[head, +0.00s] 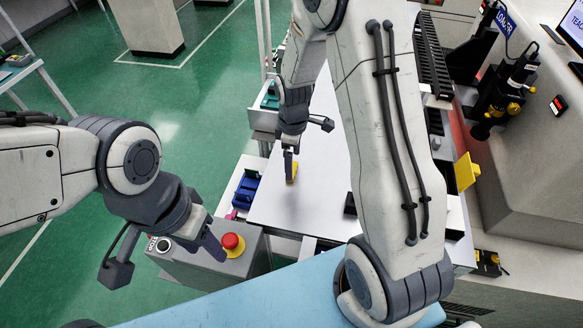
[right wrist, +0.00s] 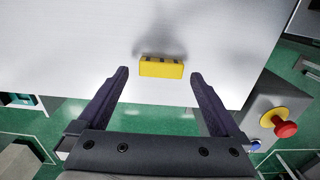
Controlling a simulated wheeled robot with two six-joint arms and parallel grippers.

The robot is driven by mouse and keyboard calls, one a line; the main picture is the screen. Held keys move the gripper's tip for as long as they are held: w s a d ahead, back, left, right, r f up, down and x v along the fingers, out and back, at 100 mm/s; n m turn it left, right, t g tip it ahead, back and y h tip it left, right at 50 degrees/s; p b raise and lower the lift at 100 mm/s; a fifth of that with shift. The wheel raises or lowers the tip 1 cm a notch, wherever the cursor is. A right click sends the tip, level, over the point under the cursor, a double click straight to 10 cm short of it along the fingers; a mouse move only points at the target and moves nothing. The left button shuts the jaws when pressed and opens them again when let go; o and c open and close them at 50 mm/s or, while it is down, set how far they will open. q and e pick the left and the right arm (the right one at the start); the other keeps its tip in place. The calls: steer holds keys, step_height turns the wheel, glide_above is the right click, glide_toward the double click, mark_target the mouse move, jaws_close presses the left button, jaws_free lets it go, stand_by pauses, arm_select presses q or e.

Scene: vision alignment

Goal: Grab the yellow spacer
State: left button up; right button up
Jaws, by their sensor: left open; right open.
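The yellow spacer (right wrist: 161,68) is a small yellow block on the white table. In the right wrist view it lies just beyond and between the two fingertips of my right gripper (right wrist: 158,76), which is open and empty. In the head view the spacer (head: 291,172) shows partly behind the right gripper (head: 289,165), near the table's left part. My left gripper (head: 212,245) is open at the lower left, beside a red button and away from the spacer.
A grey control box (head: 215,262) with a red emergency button (head: 232,243) stands at the table's near left corner. A blue part (head: 246,188) lies in a tray left of the white table (head: 315,205). Another yellow piece (head: 466,171) is at the right. The table around the spacer is clear.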

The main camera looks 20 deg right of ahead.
mark_target(294, 167)
steer(key=shift+s+f, duration=0.15)
steer(key=shift+f, duration=1.35)
steer(key=shift+c, duration=0.3)
steer(key=c, duration=1.1)
steer(key=shift+r, duration=0.1)
